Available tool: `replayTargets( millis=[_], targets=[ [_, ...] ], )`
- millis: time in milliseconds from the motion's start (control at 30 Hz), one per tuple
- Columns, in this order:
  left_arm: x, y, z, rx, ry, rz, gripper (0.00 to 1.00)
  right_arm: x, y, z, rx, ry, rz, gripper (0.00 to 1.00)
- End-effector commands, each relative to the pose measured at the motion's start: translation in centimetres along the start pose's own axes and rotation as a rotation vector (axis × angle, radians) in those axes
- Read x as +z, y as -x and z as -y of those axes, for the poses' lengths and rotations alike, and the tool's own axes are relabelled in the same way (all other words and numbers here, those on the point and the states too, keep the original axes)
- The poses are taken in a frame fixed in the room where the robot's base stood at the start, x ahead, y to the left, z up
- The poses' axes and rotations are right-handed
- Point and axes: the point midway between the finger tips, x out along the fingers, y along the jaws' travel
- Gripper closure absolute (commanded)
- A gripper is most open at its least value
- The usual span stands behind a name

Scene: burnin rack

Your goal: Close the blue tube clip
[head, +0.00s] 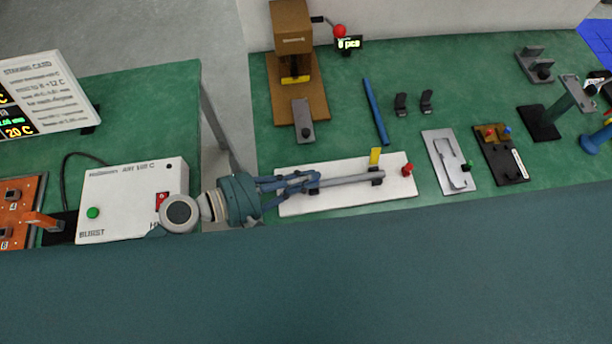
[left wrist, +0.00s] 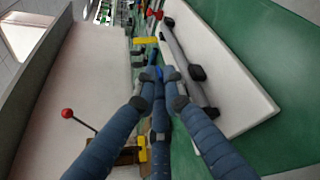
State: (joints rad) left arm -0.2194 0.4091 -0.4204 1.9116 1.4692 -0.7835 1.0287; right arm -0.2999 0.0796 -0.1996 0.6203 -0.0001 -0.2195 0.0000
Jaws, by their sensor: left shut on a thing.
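A white board (head: 340,205) holds a grey tube (head: 350,180) along its length; both also show in the left wrist view, the board (left wrist: 245,80) and the tube (left wrist: 183,55). A yellow clip lever (head: 375,157) stands up near the tube's right end. My left gripper (head: 314,178) is over the board's left part, by the other clip's black base (head: 314,190). Its fingertips are shut on the blue tube clip (left wrist: 158,73), of which a small blue bit shows between them. The fingers hide most of it. My right gripper is not in view.
A red knob (head: 407,169) is at the board's right end. A blue rod (head: 375,111) lies behind it. A brown press (head: 292,60) with a red-balled handle (head: 339,31) stands behind. A white box (head: 130,200) is at left. A grey plate fixture (head: 449,162) lies at right.

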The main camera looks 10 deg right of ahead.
Motion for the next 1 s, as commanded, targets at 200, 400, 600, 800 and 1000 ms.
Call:
replayTargets(
  millis=[200,400,600,800,1000],
  targets=[
    [0.0,0.0,0.0,0.002,-0.002,0.0,1.0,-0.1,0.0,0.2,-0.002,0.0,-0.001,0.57],
    [0.0,0.0,0.0,0.002,-0.002,0.0,0.82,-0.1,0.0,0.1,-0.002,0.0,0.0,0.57],
    [0.0,0.0,0.0,0.002,-0.002,0.0,0.72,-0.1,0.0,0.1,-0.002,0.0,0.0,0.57],
    [0.0,0.3,0.0,0.001,-0.001,-0.001,0.72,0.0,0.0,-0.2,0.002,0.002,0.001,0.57],
    [-0.1,3.2,0.2,-0.002,-0.001,-0.004,0.72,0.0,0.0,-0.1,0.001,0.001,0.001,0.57]
  ],
)
